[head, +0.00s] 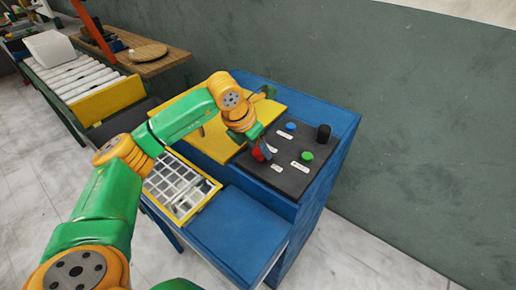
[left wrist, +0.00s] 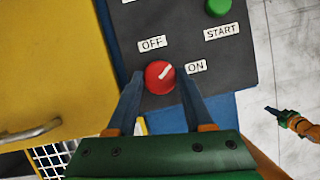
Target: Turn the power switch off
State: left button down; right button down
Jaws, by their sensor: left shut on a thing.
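The power switch is a round red knob with a white pointer line (left wrist: 160,77) on a dark control panel (head: 290,178). Its pointer slants up and right, between the OFF label (left wrist: 152,43) and the ON label (left wrist: 196,66). My left gripper (left wrist: 157,92) has one finger on each side of the knob and is shut on it. In the head view, the left gripper (head: 262,146) reaches down onto the panel's near left part and partly hides the red knob (head: 258,154). A small arm end, apparently my right gripper (left wrist: 272,110), shows far off at the right of the left wrist view; its jaws are too small to judge.
The panel also carries a green START button (head: 307,155), a blue button (head: 290,126) and a tall black knob (head: 323,132). A yellow lid with a handle (left wrist: 40,70) lies left of the panel. A roller conveyor (head: 75,75) stands at the back left.

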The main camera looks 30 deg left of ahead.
pick_arm(q)
jog(key=n+y+b, duration=0.1)
jog(key=n, duration=0.2)
jog(key=n+y+b, duration=0.1)
jog(key=n, duration=0.2)
jog(key=shift+d+y, duration=0.2)
jog(key=shift+y, duration=0.1)
jog(key=shift+d+n+g+y+b, duration=0.15)
jog(key=shift+n+y+b, duration=0.3)
jog(key=shift+n, duration=0.75)
jog(key=shift+a+n+g+y+b, duration=0.15)
jog(key=shift+n+y+b, duration=0.25)
jog(key=shift+n, duration=0.8)
jog(key=shift+c, duration=1.4)
grip_release()
jog(key=shift+d+r, duration=0.1)
jog(key=v, duration=0.7)
jog(key=shift+p, duration=0.4)
